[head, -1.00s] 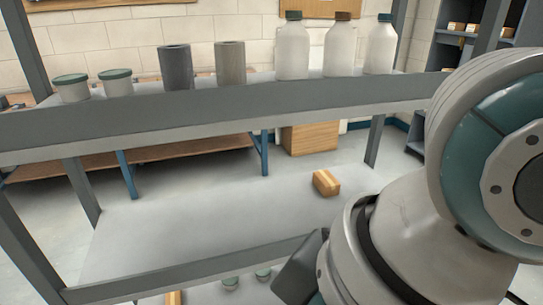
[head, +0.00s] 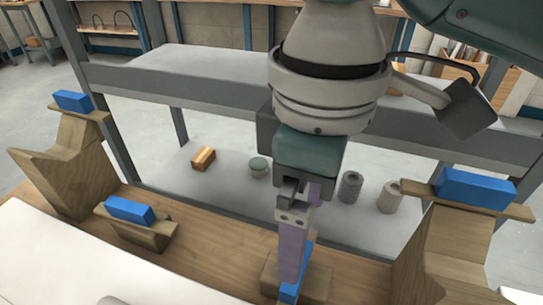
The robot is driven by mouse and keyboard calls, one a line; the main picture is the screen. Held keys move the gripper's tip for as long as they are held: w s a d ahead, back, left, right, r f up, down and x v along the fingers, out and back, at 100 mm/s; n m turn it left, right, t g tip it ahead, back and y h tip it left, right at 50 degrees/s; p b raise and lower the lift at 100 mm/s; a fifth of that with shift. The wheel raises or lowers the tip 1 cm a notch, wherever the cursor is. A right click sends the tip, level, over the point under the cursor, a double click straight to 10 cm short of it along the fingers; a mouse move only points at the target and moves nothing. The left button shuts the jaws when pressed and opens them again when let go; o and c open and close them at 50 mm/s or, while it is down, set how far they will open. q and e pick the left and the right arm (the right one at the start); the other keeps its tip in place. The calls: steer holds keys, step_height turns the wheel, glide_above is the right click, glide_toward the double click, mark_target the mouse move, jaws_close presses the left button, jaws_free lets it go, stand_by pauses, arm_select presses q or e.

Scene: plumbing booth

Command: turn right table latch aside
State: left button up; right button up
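A small wooden latch with a blue top (head: 317,283) sits at the front edge of the wooden table, right of centre. My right gripper (head: 292,270) points down at it from above, and its pale purple fingers cover part of the blue top. The frame does not show clearly whether the fingers touch the blue top or how far apart they are. A matching wooden latch with a blue block (head: 130,210) is on the left part of the table. My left gripper is not in view.
Tall wooden supports with blue blocks stand at the left (head: 72,101) and right (head: 475,190). A white panel (head: 80,265) fills the lower left. A grey shelf (head: 200,95) behind holds a small box (head: 203,158), a jar (head: 259,167) and grey cylinders (head: 349,187).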

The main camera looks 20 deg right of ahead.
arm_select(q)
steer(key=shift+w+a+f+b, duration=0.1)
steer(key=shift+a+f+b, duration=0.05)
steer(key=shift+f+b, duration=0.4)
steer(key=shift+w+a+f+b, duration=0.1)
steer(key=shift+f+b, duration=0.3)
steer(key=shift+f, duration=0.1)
arm_select(e)
step_height(320, 180, down, 8)
steer(key=shift+a+r, duration=0.1)
steer(key=shift+r, duration=0.1)
steer(key=shift+f, duration=0.4)
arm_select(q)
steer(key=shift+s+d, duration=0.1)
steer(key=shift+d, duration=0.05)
arm_select(e)
steer(key=shift+c, duration=0.2)
steer(key=c, duration=0.4)
jaws_close()
